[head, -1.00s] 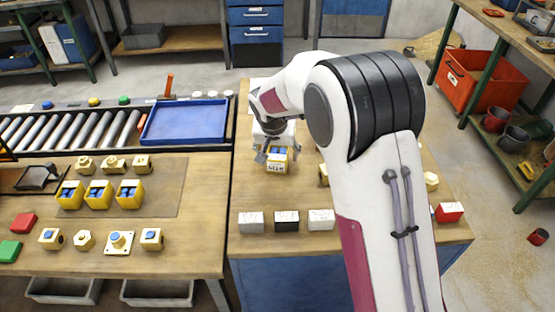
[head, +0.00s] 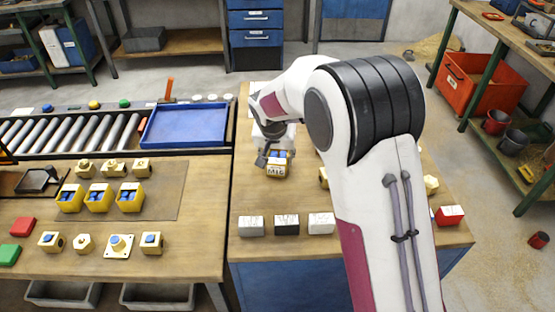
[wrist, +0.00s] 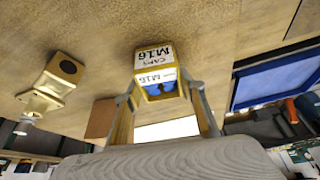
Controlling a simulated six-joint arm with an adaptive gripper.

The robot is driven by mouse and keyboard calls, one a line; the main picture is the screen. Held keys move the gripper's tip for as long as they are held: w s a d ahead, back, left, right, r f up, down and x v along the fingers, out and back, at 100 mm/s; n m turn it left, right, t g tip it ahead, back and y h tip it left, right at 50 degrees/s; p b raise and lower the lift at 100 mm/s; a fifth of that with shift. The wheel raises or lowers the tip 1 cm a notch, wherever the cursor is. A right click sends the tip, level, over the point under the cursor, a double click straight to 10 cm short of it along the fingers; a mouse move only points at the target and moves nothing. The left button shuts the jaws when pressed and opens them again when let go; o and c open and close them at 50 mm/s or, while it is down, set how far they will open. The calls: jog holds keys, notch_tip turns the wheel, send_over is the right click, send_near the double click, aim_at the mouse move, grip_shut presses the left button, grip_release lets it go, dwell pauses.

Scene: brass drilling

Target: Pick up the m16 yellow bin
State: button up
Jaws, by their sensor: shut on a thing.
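The m16 yellow bin (head: 276,171) is on the right-hand wooden table in the head view, at my gripper (head: 274,160). It is small and yellow with a white M16 label and blue contents. In the wrist view the bin (wrist: 154,60) shows a CAPS M16 label, upside down there. My gripper (wrist: 162,88) has one finger on each side of it and is shut on it. I cannot tell whether the bin touches the table.
White, black and white blocks (head: 286,224) line the table's front edge. A red block (head: 449,215) is at right, and my arm hides the middle. Several yellow bins (head: 99,199) and parts stand on the left table. A blue tray (head: 185,124) lies beyond it.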

jog(key=shift+r, duration=0.1)
notch_tip(320, 180, up, 10)
dwell(0.6)
